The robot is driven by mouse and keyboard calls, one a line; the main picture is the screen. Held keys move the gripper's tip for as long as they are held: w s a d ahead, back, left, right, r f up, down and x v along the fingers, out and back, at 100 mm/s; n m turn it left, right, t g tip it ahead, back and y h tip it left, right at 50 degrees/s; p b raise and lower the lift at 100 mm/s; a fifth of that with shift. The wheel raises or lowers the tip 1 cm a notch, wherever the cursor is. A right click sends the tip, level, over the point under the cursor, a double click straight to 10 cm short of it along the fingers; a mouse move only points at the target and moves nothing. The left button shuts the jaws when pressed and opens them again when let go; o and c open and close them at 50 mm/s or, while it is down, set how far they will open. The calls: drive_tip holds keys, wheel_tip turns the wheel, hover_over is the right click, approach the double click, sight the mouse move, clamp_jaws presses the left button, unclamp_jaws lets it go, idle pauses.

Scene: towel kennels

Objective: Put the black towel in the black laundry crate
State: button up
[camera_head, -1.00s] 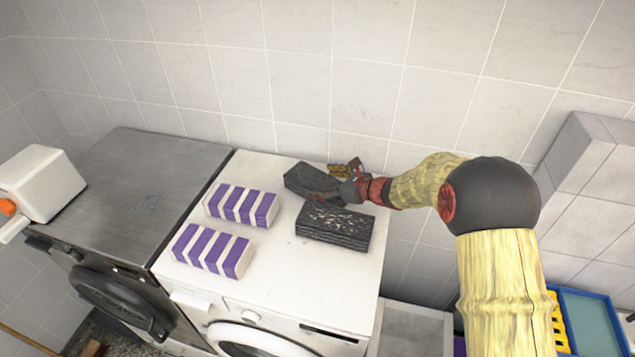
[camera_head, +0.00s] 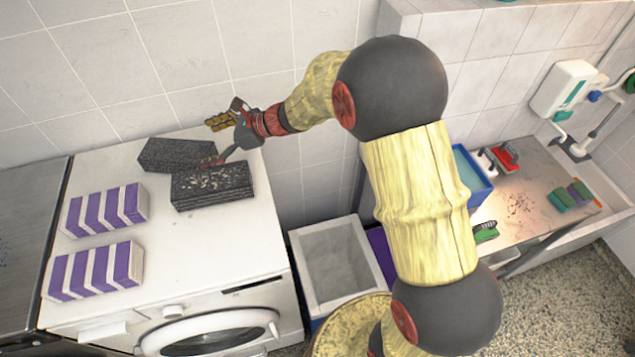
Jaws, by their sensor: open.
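Two folded black towels lie on the white washing machine top. The nearer one (camera_head: 212,187) is flecked with white on top; the farther one (camera_head: 172,156) lies behind it to the left. My gripper (camera_head: 217,143) is open and empty at the back right of the towels. Its lower finger is by the back edge of the nearer towel; I cannot tell whether it touches. I cannot make out a black laundry crate; my arm covers part of the floor area on the right.
Two purple-and-white striped towels (camera_head: 105,210) (camera_head: 95,271) lie at the left on the washing machine (camera_head: 236,258). A crate with a pale rim (camera_head: 368,240) stands right of it, beside a purple one (camera_head: 383,255). A blue-rimmed crate (camera_head: 470,172) and a sink counter (camera_head: 525,208) are farther right.

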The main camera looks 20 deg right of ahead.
drive_tip(key=s+r+n+g+h, duration=0.2)
drive_tip(key=s+r+n, duration=0.5)
drive_tip(key=s, duration=0.4)
drive_tip(key=s+d+r+n+h, duration=0.1)
drive_tip(key=s+d+n+h, duration=0.1)
drive_tip(key=s+d+n, duration=0.3)
drive_tip(key=s+d+r+n+h, duration=0.2)
drive_tip(key=s+d+n+h, duration=0.1)
drive_tip(key=s, duration=0.8)
drive_tip(key=shift+s+d+n+g, duration=0.3)
drive_tip(key=shift+s+d+n, duration=0.1)
drive_tip(key=shift+d+n, duration=0.6)
drive_tip(key=shift+o, duration=0.2)
drive_tip(key=s+d+n+t+h, duration=0.1)
drive_tip(key=s+d+n+h, duration=0.3)
drive_tip(key=s+d, duration=0.4)
drive_tip(key=shift+s+d+r+n+t, duration=0.15)
drive_tip(key=shift+d+r+n+t, duration=0.25)
drive_tip(key=shift+d+n, duration=0.4)
drive_tip(key=shift+o, duration=0.2)
drive_tip(key=shift+d+h, duration=0.15)
drive_tip(key=shift+h, duration=0.15)
